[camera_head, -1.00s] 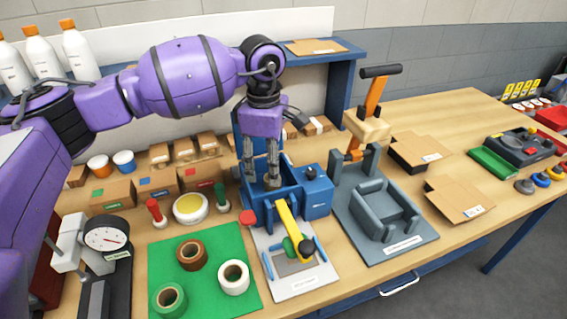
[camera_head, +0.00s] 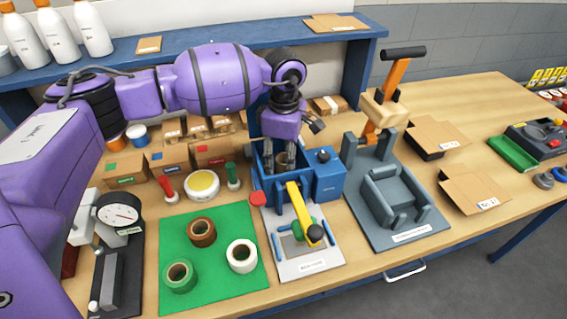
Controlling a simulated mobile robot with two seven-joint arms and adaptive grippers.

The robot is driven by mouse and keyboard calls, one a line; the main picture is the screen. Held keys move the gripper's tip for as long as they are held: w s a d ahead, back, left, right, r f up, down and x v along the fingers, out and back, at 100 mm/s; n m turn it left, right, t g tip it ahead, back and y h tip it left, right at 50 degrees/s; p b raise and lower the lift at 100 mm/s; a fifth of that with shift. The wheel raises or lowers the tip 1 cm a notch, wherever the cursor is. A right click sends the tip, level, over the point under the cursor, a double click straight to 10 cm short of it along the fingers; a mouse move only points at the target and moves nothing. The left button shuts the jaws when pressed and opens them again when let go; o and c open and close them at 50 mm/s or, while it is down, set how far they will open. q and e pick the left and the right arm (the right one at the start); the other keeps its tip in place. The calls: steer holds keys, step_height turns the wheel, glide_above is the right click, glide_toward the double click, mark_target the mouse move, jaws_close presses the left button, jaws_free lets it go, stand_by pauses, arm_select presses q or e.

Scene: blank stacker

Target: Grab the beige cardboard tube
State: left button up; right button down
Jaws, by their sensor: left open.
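My left gripper (camera_head: 282,157) points down into the open blue box (camera_head: 262,190) of the blue machine. Its fingers are apart and reach below the box's rim. A small tan round thing (camera_head: 284,159), likely the beige cardboard tube, shows between and behind the fingers. The fingers and box wall hide most of it, and I cannot tell whether they touch it. My right gripper is not in view.
A green mat (camera_head: 219,272) with green, brown and white rolls lies in front left. A yellow-handled press (camera_head: 300,215) stands before the box. A grey fixture (camera_head: 390,195) with an orange lever stands right. Small cartons (camera_head: 170,160) line the back left.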

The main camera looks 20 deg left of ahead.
arm_select(q)
steer(key=c, duration=0.7)
steer(key=shift+c, duration=0.2)
